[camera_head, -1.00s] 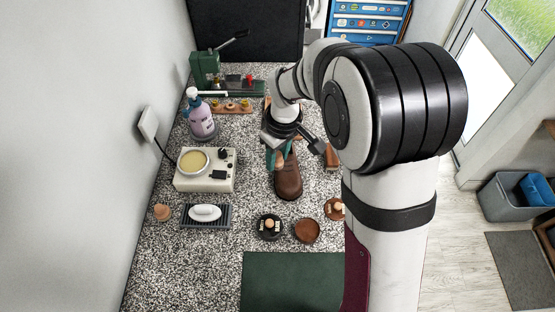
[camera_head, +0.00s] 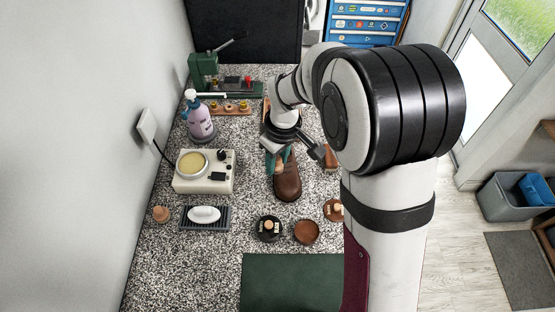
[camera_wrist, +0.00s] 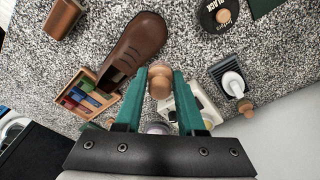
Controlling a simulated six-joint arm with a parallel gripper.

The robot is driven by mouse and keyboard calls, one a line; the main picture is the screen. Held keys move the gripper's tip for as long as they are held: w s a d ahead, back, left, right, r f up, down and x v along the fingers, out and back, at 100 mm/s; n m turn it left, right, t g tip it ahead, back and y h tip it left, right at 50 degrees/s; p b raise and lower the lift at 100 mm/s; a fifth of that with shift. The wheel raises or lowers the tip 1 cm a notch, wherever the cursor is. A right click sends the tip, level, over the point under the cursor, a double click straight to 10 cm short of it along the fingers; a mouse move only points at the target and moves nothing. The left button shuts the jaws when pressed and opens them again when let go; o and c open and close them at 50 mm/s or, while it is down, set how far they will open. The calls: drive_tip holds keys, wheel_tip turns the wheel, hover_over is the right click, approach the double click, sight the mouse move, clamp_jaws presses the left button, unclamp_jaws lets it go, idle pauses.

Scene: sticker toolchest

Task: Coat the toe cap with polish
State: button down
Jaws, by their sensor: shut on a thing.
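The brown leather shoe (camera_head: 287,180) stands on the speckled counter with its toe cap (camera_head: 288,191) toward the lower edge of the head view. The shoe also shows in the wrist view (camera_wrist: 142,38). My gripper (camera_head: 280,160) is over the shoe's rear and middle part. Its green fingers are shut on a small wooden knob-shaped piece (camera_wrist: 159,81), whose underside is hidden. I cannot tell whether it touches the shoe. An open brown polish tin (camera_head: 306,232) sits below and right of the shoe. A black-labelled tin (camera_head: 268,228) sits left of it.
A brown block (camera_head: 331,157) stands right of the shoe. A green mat (camera_head: 290,280) lies in front.

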drive_tip(key=shift+f, duration=3.45)
drive_tip(key=shift+d+f, duration=0.15)
drive_tip(key=shift+d, duration=0.1)
drive_tip(key=shift+w+d, duration=0.2)
drive_tip(key=shift+d, duration=1.2)
drive_tip(key=shift+w+d, duration=0.15)
drive_tip(key=shift+d, duration=1.2)
drive_tip(key=shift+s+a+f, duration=0.1)
drive_tip(key=shift+s+a, duration=0.1)
drive_tip(key=shift+a, duration=1.35)
drive_tip(key=shift+s+a, duration=0.15)
drive_tip(key=shift+a, duration=1.35)
drive_tip(key=shift+w+d, duration=0.25)
drive_tip(key=shift+d, duration=0.05)
drive_tip(key=shift+w+d, duration=0.15)
drive_tip(key=shift+d, duration=1.25)
drive_tip(key=shift+w+d, duration=0.15)
drive_tip(key=shift+d, duration=1.25)
drive_tip(key=shift+s+a, duration=0.2)
drive_tip(key=shift+a, duration=1.4)
drive_tip(key=shift+s+a, duration=0.15)
drive_tip(key=shift+a, duration=1.4)
drive_tip(key=shift+d+r, duration=0.1)
drive_tip(key=shift+r, duration=3.9)
drive_tip(key=shift+d, duration=0.1)
